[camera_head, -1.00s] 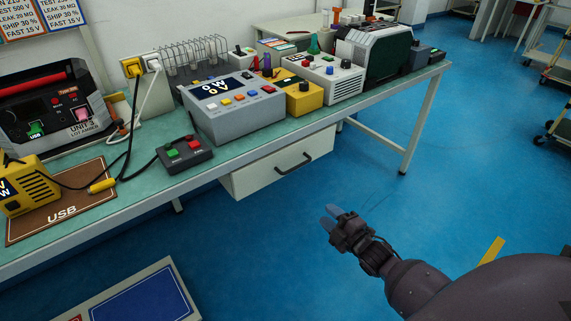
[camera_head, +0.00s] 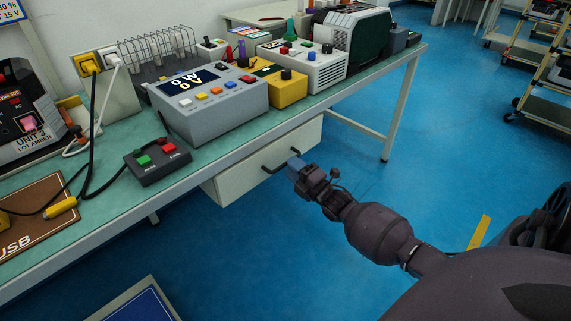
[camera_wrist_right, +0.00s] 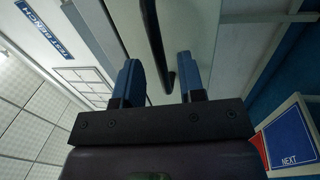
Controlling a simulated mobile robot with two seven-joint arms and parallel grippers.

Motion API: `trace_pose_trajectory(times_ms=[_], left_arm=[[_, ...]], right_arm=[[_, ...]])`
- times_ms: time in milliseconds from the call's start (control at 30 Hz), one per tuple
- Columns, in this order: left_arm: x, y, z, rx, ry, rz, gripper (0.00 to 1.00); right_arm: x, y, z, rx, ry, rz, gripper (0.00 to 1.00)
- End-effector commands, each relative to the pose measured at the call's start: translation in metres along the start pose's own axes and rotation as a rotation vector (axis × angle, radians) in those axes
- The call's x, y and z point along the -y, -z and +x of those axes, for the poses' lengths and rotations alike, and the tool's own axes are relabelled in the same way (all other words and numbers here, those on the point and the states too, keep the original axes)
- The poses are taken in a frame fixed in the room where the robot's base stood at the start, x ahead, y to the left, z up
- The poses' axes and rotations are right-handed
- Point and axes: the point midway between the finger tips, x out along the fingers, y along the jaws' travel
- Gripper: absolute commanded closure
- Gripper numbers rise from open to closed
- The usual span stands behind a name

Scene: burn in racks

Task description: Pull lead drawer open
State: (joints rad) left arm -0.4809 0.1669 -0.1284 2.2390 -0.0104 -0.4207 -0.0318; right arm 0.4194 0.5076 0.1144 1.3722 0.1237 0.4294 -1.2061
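The drawer (camera_head: 235,178) is a pale box under the bench top, with a black bar handle (camera_head: 268,169) on its front. It looks closed. My right gripper (camera_head: 294,163) is at the right end of the handle, in front of the drawer. In the right wrist view, its two blue fingers (camera_wrist_right: 161,78) are spread apart. The dark handle (camera_wrist_right: 154,35) shows between them, with a gap on each side. I cannot tell how deep the handle sits between the fingers. My left gripper is not in view.
The green-topped bench (camera_head: 105,195) carries a grey power unit (camera_head: 215,115), a yellow box (camera_head: 285,92) and a control box with red and green buttons (camera_head: 158,162). A blue-topped panel (camera_head: 140,305) is low at the front left.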

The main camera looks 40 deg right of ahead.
Motion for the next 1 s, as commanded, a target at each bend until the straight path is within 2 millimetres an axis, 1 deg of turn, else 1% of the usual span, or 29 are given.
trace_pose_trajectory(times_ms=[100, 233, 400, 600, 833, 1000], left_arm=[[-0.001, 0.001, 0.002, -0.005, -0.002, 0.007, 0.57], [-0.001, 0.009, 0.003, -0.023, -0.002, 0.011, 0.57], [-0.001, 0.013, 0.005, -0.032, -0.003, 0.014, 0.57], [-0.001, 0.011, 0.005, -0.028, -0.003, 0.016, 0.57], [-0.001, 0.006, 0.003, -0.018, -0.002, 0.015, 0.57], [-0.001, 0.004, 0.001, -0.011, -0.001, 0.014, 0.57]], right_arm=[[0.003, 0.001, 0.014, -0.001, 0.002, 0.002, 0.64], [0.002, 0.0, 0.023, 0.0, 0.002, 0.002, 0.64], [0.001, 0.0, 0.027, 0.0, 0.002, 0.001, 0.64], [0.0, 0.0, 0.027, 0.0, 0.001, 0.001, 0.64], [0.0, 0.0, 0.027, 0.0, 0.001, 0.002, 0.99], [0.0, 0.0, 0.027, 0.0, 0.001, 0.002, 1.0]])
